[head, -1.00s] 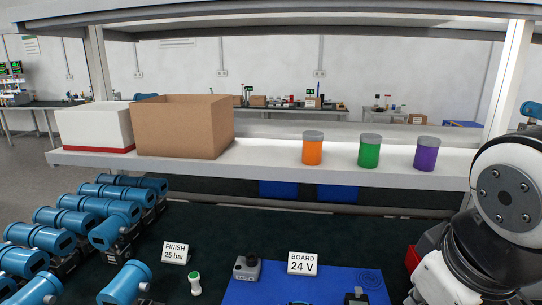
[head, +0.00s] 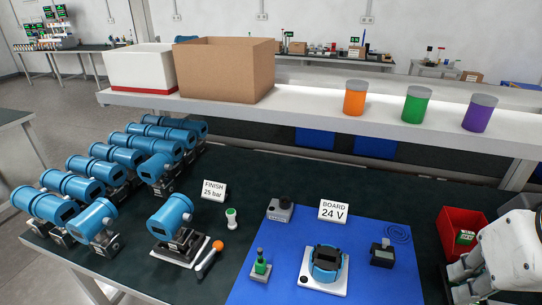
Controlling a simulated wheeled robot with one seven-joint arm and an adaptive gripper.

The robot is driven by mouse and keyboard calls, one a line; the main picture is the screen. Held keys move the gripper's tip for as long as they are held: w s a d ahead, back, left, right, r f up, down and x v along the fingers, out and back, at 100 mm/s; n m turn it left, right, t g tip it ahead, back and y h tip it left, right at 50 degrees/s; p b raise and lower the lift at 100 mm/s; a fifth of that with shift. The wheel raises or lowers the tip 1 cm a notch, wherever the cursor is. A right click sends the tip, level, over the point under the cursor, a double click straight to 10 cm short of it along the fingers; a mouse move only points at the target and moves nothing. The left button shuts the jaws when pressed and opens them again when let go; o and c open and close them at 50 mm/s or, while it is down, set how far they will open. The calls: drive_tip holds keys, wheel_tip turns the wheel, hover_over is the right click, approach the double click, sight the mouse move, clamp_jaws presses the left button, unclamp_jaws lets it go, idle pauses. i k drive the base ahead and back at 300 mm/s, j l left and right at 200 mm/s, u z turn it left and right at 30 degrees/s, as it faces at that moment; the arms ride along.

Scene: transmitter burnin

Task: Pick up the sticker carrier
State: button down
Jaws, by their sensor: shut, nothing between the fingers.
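I cannot tell for sure which item is the sticker carrier. A small green-and-white piece (head: 466,237) sits in the red bin (head: 463,217) at the right of the bench. A small white cylinder with a green band (head: 231,217) stands upright on the dark bench, left of the blue mat. Part of my white arm shows at the lower right, in front of the bin and hiding some of its near side.
The blue mat (head: 285,290) bears a transmitter on a white plate (head: 311,283), a green-based tool (head: 261,264) and other small devices. Several blue transmitters (head: 85,178) fill the left. The shelf (head: 300,112) above holds boxes and three lidded jars (head: 416,105).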

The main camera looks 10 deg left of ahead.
sight(231, 213)
drive_tip(key=u, duration=0.85)
